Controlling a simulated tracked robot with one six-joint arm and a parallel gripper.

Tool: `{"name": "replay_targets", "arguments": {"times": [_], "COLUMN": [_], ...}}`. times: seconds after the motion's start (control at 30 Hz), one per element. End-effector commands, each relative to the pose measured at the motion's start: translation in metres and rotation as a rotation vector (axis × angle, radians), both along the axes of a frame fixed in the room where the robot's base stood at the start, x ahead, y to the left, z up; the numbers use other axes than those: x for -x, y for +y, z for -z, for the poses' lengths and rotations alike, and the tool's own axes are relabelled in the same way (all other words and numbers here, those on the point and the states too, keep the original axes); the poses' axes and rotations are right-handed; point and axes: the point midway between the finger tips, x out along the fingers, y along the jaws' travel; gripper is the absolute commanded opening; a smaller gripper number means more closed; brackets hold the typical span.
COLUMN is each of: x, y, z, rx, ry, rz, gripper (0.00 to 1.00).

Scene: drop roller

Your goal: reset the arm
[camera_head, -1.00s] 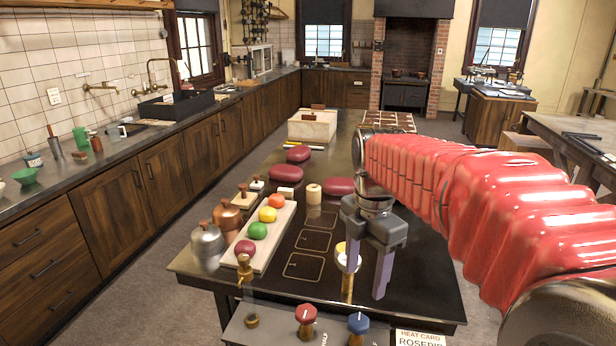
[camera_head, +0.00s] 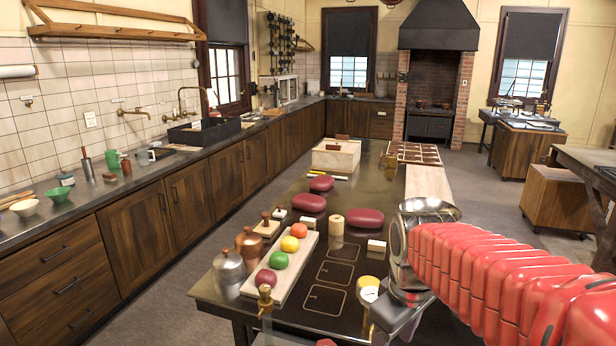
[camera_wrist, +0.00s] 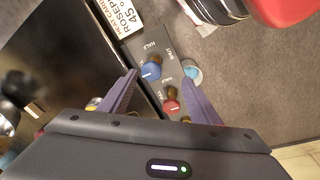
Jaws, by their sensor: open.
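My red-sleeved arm (camera_head: 500,272) reaches in from the right in the head view, over the right side of the black table. My gripper shows in the wrist view (camera_wrist: 160,95), its two purple-grey fingers spread apart with nothing held between them. In the wrist view a blue knob (camera_wrist: 151,71) and a red knob (camera_wrist: 171,105) on a grey panel (camera_wrist: 146,44) appear between and beyond the fingers. I cannot tell the gap to them.
On the table stand a board (camera_head: 300,262) with several coloured balls, copper and steel pots (camera_head: 228,266), maroon cushions (camera_head: 364,218), a cream cylinder (camera_head: 336,225) and a round gauge (camera_head: 370,292) close beside my arm. A pale box (camera_head: 336,156) stands farther back.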

Motion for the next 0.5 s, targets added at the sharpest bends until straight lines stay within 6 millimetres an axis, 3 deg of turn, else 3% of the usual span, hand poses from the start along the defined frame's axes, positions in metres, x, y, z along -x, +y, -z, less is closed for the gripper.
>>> {"name": "replay_targets", "arguments": {"times": [0.3,0.5], "x": [0.049,0.079], "y": [-0.001,-0.002], "z": [0.003,0.006], "rx": [-0.093,-0.153], "ry": [-0.116,-0.184], "rz": [0.428,0.597], "gripper": [0.57,0.57]}}
